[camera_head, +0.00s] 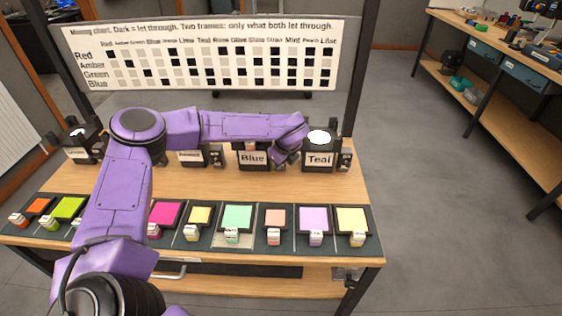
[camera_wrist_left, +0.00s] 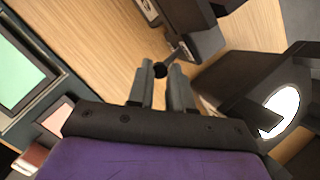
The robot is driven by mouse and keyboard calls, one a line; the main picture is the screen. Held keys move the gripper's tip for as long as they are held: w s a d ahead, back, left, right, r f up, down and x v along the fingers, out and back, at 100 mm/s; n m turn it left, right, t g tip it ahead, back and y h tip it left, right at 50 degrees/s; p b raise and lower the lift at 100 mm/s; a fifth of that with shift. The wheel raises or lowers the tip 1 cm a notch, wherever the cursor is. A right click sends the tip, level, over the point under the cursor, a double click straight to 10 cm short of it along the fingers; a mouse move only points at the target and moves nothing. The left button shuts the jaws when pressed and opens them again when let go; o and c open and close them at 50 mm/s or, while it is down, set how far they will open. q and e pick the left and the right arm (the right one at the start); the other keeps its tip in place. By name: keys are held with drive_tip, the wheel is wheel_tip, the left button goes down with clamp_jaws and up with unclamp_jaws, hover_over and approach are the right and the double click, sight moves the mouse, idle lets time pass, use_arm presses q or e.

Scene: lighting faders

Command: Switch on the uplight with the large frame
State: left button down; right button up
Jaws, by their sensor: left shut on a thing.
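A row of dark uplights stands on the wooden table. Teal and the far left uplight (camera_head: 82,148) show white glowing tops. Which uplight has the large frame I cannot tell. My left gripper (camera_wrist_left: 160,85) is at Blue's right side, largely hidden by its wrist in the head view. In the left wrist view its fingers are closed around a small black round knob (camera_wrist_left: 160,70) beside a dark box (camera_wrist_left: 200,42).
Along the front edge lies a row of coloured gel squares with small tags, including mint (camera_head: 238,216) and yellow (camera_head: 352,219). A mixing chart (camera_head: 215,55) stands behind. Teal's fader box (camera_head: 345,161) is right of it. The floor to the right is clear before a workbench (camera_head: 500,70).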

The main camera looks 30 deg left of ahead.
use_arm(q)
drive_tip(key=shift+w+a+r+g, duration=0.1)
drive_tip(key=shift+a+g, duration=0.05)
drive_tip(key=shift+g, duration=0.25)
drive_tip(key=c, duration=1.1)
unclamp_jaws()
drive_tip(key=shift+o, duration=0.2)
drive_tip(key=b+v, duration=0.1)
drive_tip(key=v, duration=0.9)
drive_tip(key=shift+a+r, duration=0.15)
drive_tip(key=shift+r, duration=0.15)
drive_tip(key=shift+r, duration=0.1)
